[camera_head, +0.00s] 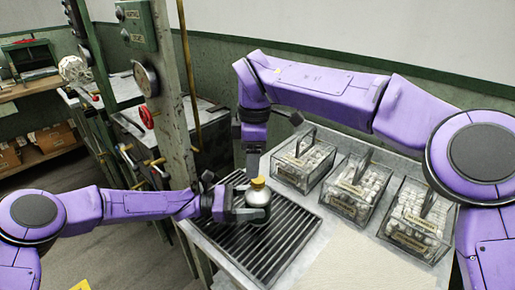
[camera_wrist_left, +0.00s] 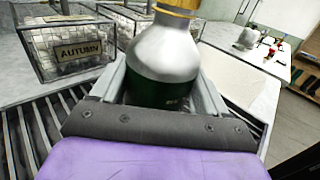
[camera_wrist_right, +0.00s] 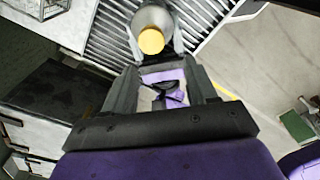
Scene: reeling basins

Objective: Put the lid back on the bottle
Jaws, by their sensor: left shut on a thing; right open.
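The bottle (camera_head: 257,198), silver with a dark green lower band, stands upright over the slatted rack. My left gripper (camera_head: 238,214) is shut around its body; the left wrist view shows the bottle (camera_wrist_left: 165,55) between the fingers. The yellow-gold lid (camera_head: 258,182) is at the top of the bottle's neck; the right wrist view shows it as a round disc (camera_wrist_right: 151,41). How firmly it is seated cannot be told. My right gripper (camera_head: 252,165) is open and empty, pointing down just behind and above the bottle. In its own view the lid lies beyond the fingertips (camera_wrist_right: 165,78).
Several wire-framed boxes of white cocoons (camera_head: 303,160) stand along the right of the bench, one labelled AUTUMN (camera_wrist_left: 80,50). The slatted rack (camera_head: 275,245) lies under the bottle. A pale cloth (camera_head: 355,262) covers the front right. A post with gauges (camera_head: 165,90) stands at left.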

